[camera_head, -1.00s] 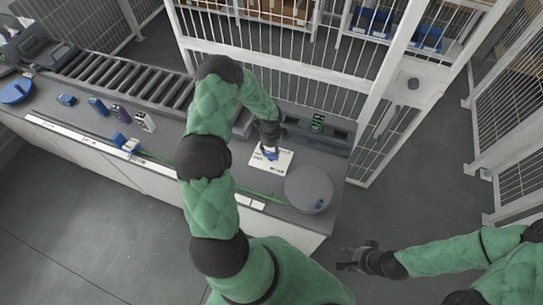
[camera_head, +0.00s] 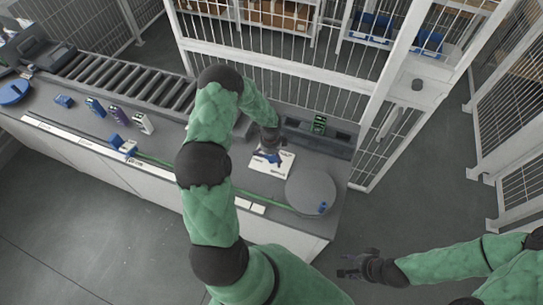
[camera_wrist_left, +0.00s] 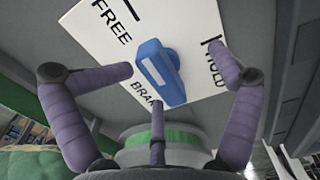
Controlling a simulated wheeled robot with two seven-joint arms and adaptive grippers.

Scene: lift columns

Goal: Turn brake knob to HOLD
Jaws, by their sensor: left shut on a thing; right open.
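The blue brake knob (camera_wrist_left: 160,72) sits on a white plate (camera_wrist_left: 95,30) printed FREE, BRAKE and HOLD in the left wrist view. FREE is at the upper left, HOLD at the right. The knob's bar slants from upper left to lower right; which mark it points to is unclear. My left gripper (camera_wrist_left: 157,90) has its purple fingers around the knob and is shut on it. In the head view the left gripper (camera_head: 268,149) is over the white plate (camera_head: 284,168) and partly hides the knob. My right gripper (camera_head: 347,267) is open and empty, over the floor.
A round grey disc (camera_head: 310,188) lies right of the plate on the counter. A roller conveyor (camera_head: 130,82) and several small coloured items stand to the left. A white mesh fence (camera_head: 275,65) rises behind the counter. The floor at the lower right is clear.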

